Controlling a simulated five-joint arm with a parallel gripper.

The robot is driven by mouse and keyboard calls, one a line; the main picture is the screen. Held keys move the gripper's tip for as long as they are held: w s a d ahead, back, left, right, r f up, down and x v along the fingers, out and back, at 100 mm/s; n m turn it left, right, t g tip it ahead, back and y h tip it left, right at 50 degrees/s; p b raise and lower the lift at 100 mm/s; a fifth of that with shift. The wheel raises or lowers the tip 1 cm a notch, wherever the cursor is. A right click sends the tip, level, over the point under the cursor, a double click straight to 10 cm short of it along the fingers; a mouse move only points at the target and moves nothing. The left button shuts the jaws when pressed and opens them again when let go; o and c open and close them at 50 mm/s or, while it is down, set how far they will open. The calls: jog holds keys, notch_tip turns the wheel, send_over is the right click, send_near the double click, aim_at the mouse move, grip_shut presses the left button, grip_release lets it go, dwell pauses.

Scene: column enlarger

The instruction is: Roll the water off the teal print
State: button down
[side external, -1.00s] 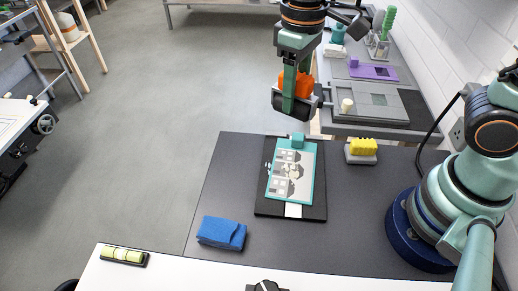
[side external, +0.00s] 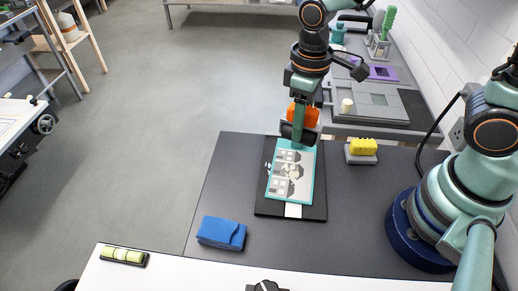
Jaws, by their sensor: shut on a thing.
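The teal print (side external: 291,178) has a teal border and a grey and white picture. It lies on a black board (side external: 317,208) on the dark table mat. My gripper (side external: 299,125) is above the far end of the board. It is shut on a roller with an orange handle (side external: 310,117) and a dark barrel (side external: 287,131). The barrel is at the far edge of the print; I cannot tell whether it touches. The gripper hides part of the board's far end. Water on the print is too small to make out.
A yellow sponge (side external: 363,146) on a grey block is right of the board. A folded blue cloth (side external: 221,233) lies at the front left. A spirit level (side external: 123,256) lies on the white front surface. A grey bench with trays (side external: 411,105) stands behind. The mat right of the board is mostly clear.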

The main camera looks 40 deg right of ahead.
jog(key=shift+s+a+f+n, duration=0.3)
jog(key=shift+s+a+f, duration=0.05)
jog(key=shift+a, duration=0.15)
jog(key=shift+s+a+f+n, duration=0.3)
jog(key=shift+s+a, duration=0.05)
jog(key=shift+a, duration=0.15)
jog(key=shift+f, duration=2.6)
jog(key=shift+w+d, duration=1.4)
jog(key=shift+d, duration=0.3)
jog(key=shift+f, duration=0.95)
